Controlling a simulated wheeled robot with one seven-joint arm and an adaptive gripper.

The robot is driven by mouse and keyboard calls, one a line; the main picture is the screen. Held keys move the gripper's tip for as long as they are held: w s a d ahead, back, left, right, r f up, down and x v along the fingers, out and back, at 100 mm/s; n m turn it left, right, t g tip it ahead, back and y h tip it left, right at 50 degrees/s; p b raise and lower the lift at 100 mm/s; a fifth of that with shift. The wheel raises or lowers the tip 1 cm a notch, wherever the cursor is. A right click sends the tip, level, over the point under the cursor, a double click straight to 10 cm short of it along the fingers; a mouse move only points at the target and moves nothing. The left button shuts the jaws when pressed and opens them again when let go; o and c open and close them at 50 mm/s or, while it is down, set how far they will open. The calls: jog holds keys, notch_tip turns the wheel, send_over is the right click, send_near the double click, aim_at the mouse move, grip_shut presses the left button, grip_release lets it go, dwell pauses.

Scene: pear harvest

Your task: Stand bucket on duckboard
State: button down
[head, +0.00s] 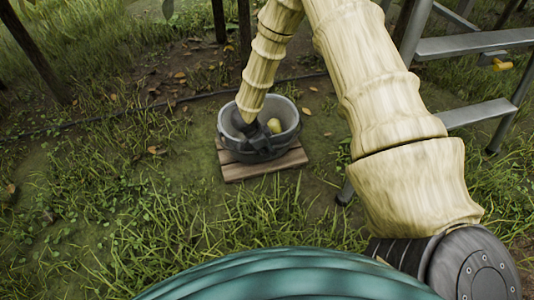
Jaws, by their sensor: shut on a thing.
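The grey bucket (291,117) is upright over the wooden duckboard (248,170) near the middle of the head view. Its base overlaps the boards in the picture; I cannot tell whether it rests on them or hangs just above. A yellow-green pear (274,125) shows inside the bucket. My gripper (262,143) reaches down at the bucket's near side and is shut on the bucket. The fingertips and the exact grip are partly hidden by the gripper body and the bucket.
A metal ladder (475,115) stands at the right, with a foot near the duckboard's right side. A dark hose (190,98) runs along the ground behind the bucket. Thin trunks (33,48) stand at the back left. Grass left of the duckboard is open.

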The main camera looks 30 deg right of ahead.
jog(key=shift+f+b, duration=0.5)
jog(key=shift+f, duration=0.45)
jog(key=shift+r, duration=0.1)
jog(key=c, duration=1.1)
grip_release()
jog(key=p+v, duration=0.7)
jog(key=v, duration=0.4)
jog(key=shift+a+r, duration=0.2)
jog(key=shift+r, duration=0.15)
jog(key=s+a+f+n+y, duration=0.1)
jog(key=s+a+f+n, duration=0.2)
jog(key=s+n, duration=0.4)
jog(key=s+a+f+n+y, duration=0.2)
jog(key=s+f+n, duration=0.2)
jog(key=s, duration=1.3)
jog(key=s+a+f+n+y, duration=0.1)
jog(key=s+a+f+n, duration=0.2)
jog(key=s+n, duration=0.6)
jog(key=shift+s+a+f+n+y, duration=0.15)
jog(key=shift+s, duration=0.6)
jog(key=shift+s+a+f+n+y, duration=0.15)
jog(key=shift+s, duration=0.6)
